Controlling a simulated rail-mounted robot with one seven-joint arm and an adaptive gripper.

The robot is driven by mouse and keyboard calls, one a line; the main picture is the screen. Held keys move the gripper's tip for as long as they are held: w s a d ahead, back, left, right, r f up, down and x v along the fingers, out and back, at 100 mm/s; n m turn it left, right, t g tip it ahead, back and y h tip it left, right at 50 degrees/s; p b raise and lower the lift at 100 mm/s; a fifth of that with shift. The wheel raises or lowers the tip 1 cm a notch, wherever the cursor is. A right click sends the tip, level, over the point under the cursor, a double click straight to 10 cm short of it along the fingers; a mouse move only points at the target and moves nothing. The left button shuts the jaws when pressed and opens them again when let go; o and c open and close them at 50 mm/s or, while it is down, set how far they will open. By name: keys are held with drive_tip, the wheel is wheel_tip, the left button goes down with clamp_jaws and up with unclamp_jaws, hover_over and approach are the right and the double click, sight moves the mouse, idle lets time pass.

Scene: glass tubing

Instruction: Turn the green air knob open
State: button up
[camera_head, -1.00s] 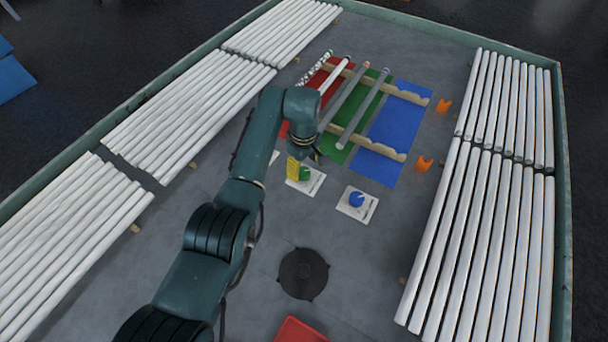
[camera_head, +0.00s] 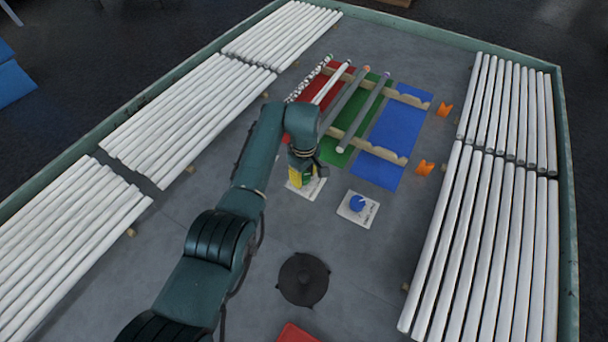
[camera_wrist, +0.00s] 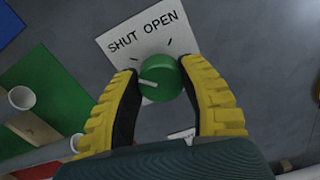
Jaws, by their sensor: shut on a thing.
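The green knob (camera_wrist: 165,80) sits on a white plate (camera_wrist: 118,24) marked SHUT and OPEN. Its white pointer line is on the knob's left side, towards the SHUT side. My gripper (camera_wrist: 157,70) has its two yellow fingers on either side of the knob and is shut on it. In the head view my gripper (camera_head: 301,178) is down over the plate (camera_head: 319,187), whose edge shows beside it. The knob is mostly hidden there by the gripper.
A blue knob (camera_head: 357,203) on its own plate stands to the right. Tubes lie on notched wooden supports (camera_head: 385,153) over red, green and blue mats behind. Orange holders (camera_head: 425,168) are further right. A black disc (camera_head: 303,279) lies in front on open floor.

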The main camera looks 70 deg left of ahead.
idle(0.3)
drive_tip(key=m+p, duration=0.2)
drive_tip(key=m, duration=0.2)
drive_tip(key=m+p, duration=0.1)
drive_tip(key=m, duration=0.3)
drive_tip(key=shift+s, duration=0.1)
drive_tip(key=m, duration=0.5)
drive_tip(key=shift+f+p, duration=0.1)
drive_tip(key=shift+p, duration=0.25)
drive_tip(key=m, duration=0.4)
drive_tip(key=shift+s+m, duration=0.1)
drive_tip(key=shift+m, duration=0.3)
drive_tip(key=shift+c, duration=0.2)
drive_tip(key=o, duration=1.2)
